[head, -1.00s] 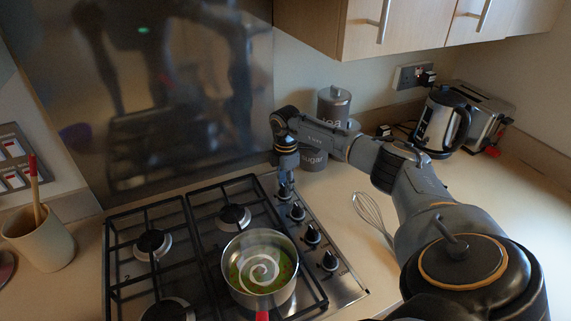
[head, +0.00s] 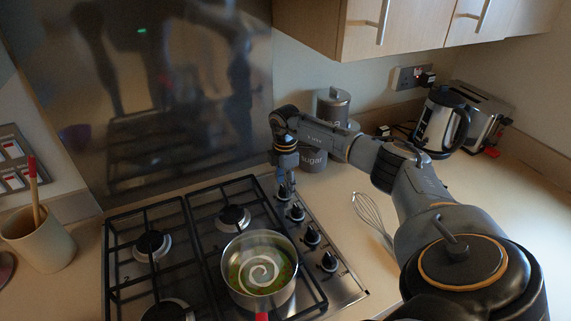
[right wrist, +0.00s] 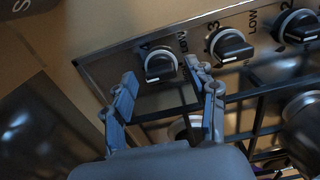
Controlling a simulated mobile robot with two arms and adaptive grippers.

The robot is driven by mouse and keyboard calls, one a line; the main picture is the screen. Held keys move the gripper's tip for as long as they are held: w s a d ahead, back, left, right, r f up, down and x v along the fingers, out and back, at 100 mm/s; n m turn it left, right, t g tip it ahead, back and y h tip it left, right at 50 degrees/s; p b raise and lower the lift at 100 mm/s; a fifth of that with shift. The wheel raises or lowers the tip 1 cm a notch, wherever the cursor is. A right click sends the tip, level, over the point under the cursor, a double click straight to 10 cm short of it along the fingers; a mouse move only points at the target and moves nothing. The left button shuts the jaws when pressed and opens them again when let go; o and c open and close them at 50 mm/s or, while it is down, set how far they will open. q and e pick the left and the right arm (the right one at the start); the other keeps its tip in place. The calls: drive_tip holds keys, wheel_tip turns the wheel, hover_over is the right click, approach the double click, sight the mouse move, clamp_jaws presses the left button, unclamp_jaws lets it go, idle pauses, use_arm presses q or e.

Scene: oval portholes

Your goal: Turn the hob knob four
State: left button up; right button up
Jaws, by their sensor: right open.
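Knob four (right wrist: 160,66) is black with a silver base, at the end of the knob row in the right wrist view, with its pale pointer bar lying nearly crosswise. My right gripper (right wrist: 162,76) is open, with one fingertip on each side of this knob and gaps visible between fingers and knob. In the head view the right gripper (head: 284,186) points down at the far end of the hob's knob strip and mostly hides knob four. My left gripper is not in view.
Knob three (right wrist: 231,46) and knob two (right wrist: 298,26) sit beside knob four. A pan (head: 260,295) of green soup stands on the hob (head: 345,291). Right of the hob are a whisk (head: 369,212), kettle (head: 441,123) and toaster (head: 487,118); the sugar canister (head: 313,158) is behind my gripper.

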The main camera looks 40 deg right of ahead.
sight(285, 187)
wheel_tip(285, 187, up, 12)
drive_tip(key=shift+f, duration=0.25)
idle(0.6)
